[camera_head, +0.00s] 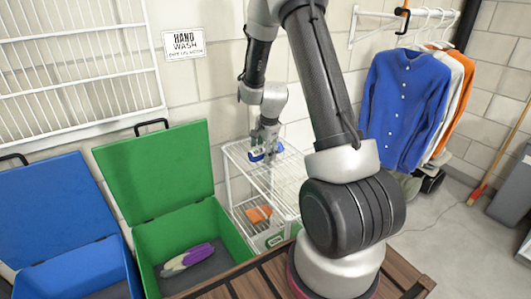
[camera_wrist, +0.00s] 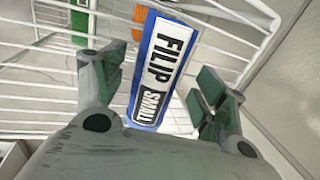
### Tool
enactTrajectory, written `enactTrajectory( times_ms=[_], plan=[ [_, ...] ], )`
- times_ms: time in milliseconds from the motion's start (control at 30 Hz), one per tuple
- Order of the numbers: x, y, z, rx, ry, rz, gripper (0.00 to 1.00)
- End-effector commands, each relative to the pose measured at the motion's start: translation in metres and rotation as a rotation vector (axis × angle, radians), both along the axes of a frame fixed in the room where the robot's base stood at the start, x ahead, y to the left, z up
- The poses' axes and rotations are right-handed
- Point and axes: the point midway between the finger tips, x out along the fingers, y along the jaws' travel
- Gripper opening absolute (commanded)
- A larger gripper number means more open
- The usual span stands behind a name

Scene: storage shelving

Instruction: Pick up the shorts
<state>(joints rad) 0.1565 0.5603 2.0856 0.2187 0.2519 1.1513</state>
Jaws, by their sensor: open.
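My gripper (camera_head: 265,138) is open and points down over the upper tier of a white wire rack. In the wrist view its two fingers (camera_wrist: 165,82) stand apart on either side of a blue item (camera_wrist: 145,97) with a white label reading "FILIP SMALL". In the head view this blue item (camera_head: 258,155) is partly hidden by the gripper. I cannot tell whether the blue item is the shorts, or whether the fingers touch it. No other thing is clearly shorts.
The white wire rack (camera_head: 233,150) holds an orange item (camera_head: 257,214) on its lower tier. An open green bin (camera_head: 150,235) with a purple and white item (camera_head: 187,259) and a blue bin (camera_head: 75,272) stand left. Shirts (camera_head: 405,105) hang right, near the wall.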

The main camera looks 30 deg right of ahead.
Motion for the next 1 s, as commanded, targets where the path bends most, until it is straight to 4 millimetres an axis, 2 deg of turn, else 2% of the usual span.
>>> enactTrajectory(
  times_ms=[267,567,867,1000],
  plan=[
    [0.002,0.000,-0.005,0.000,-0.001,0.000,0.72],
    [0.001,0.000,-0.005,0.000,-0.001,0.000,0.19],
    [0.002,0.000,-0.001,0.000,-0.002,0.001,0.19],
    [0.002,0.000,0.019,-0.001,-0.005,0.001,0.19]
  ],
)
